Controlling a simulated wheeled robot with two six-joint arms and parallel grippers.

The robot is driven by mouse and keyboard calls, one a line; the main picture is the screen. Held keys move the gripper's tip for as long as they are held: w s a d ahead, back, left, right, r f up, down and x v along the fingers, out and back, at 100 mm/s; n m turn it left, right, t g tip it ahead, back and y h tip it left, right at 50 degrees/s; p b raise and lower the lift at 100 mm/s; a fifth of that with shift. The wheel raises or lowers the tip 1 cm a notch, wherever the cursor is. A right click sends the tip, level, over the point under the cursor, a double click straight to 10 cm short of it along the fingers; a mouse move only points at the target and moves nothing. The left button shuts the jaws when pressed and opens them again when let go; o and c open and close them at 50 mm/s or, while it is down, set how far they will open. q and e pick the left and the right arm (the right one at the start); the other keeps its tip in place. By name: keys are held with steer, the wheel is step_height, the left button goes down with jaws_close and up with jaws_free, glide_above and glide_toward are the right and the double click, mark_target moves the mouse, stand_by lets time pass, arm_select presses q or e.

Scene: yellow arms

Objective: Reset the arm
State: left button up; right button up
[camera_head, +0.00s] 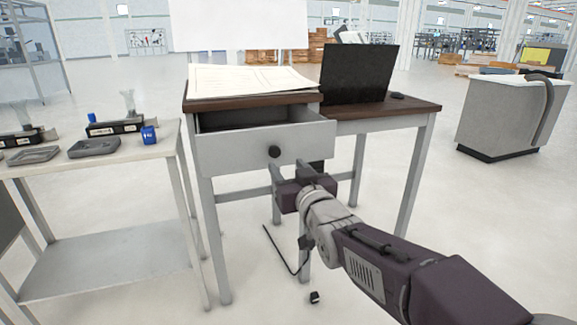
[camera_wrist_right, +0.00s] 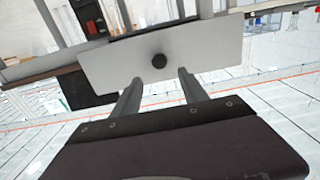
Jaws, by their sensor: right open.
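My right arm (camera_head: 375,265) reaches in from the lower right in the head view. Its gripper (camera_head: 300,168) is just in front of and below the desk drawer's right part. In the right wrist view the gripper (camera_wrist_right: 158,88) has its two fingers apart with nothing between them. The drawer (camera_head: 265,146) is pulled partly out and looks empty in the part that shows. Its round black knob (camera_head: 274,152) is apart from the fingers; in the right wrist view the knob (camera_wrist_right: 159,61) lies beyond the fingertips. My left gripper is in neither view.
The desk (camera_head: 425,106) carries papers (camera_head: 250,80), a black laptop (camera_head: 357,73) and a mouse. A side table (camera_head: 165,150) at the left holds trays and small blue items. A grey cabinet (camera_head: 505,118) stands at the right. Open floor lies between the desk and cabinet.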

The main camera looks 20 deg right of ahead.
steer(key=s+f+g, duration=0.2)
steer(key=f+g, duration=0.2)
steer(key=f, duration=0.7)
steer(key=s+f+g, duration=0.2)
steer(key=f+g, duration=0.1)
steer(key=f, duration=0.8)
steer(key=s+f+g, duration=1)
steer(key=s+f, duration=0.4)
steer(key=s, duration=0.5)
step_height(320, 180, up, 38)
steer(key=p, duration=3.8)
steer(key=shift+m, duration=0.3)
steer(key=shift+f, duration=0.15)
